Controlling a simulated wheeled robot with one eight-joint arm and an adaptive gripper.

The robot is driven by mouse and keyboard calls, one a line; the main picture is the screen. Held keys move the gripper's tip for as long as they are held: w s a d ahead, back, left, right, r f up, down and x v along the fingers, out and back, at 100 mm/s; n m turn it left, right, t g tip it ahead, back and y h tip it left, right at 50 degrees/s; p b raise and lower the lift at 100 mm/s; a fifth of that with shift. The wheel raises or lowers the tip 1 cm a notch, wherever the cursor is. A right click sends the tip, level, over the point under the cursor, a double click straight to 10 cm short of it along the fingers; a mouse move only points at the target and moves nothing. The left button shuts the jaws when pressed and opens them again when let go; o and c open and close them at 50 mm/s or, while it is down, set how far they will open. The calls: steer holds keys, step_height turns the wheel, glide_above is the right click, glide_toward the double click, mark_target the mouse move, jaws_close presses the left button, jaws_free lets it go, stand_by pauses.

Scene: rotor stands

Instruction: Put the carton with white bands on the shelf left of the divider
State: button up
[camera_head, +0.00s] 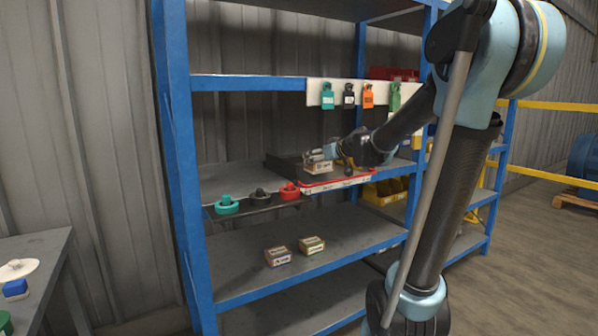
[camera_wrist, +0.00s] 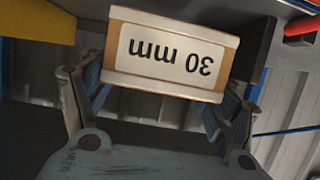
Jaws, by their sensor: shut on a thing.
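My gripper (camera_head: 326,157) is shut on a small tan carton (camera_head: 318,167) above the middle shelf. In the wrist view the carton (camera_wrist: 170,54) sits between the two fingers (camera_wrist: 165,88), its label reading "30 mm" upside down. Pale strips show along its edges; I cannot tell for sure whether they are white bands. The middle shelf (camera_head: 235,177) has bare room at its left. A dark raised piece (camera_head: 284,166) stands on it left of the carton; I cannot tell whether it is the divider. Whether the carton touches anything below is unclear.
A red-edged strip (camera_head: 337,184) runs below my gripper. Teal (camera_head: 227,205), dark and red (camera_head: 290,191) round pieces sit at the shelf front. Padlocks hang from a white board (camera_head: 345,93) above.

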steer(key=w+a, duration=0.3)
steer(key=w, duration=0.1)
steer(key=w+a, duration=0.4)
steer(key=w, duration=0.1)
steer(key=w+a, duration=0.3)
steer(key=w, duration=0.2)
steer(key=shift+w+a, duration=0.35)
steer(key=shift+w, duration=0.05)
steer(key=shift+s+d+f, duration=0.1)
steer(key=shift+f, duration=1.65)
steer(key=o, duration=1.3)
steer(key=v, duration=1)
steer(key=shift+s+d+r, duration=0.1)
steer(key=shift+s+d, duration=0.15)
steer(key=shift+s+d+r, duration=0.25)
steer(key=shift+s+d, duration=0.05)
steer(key=shift+s, duration=0.25)
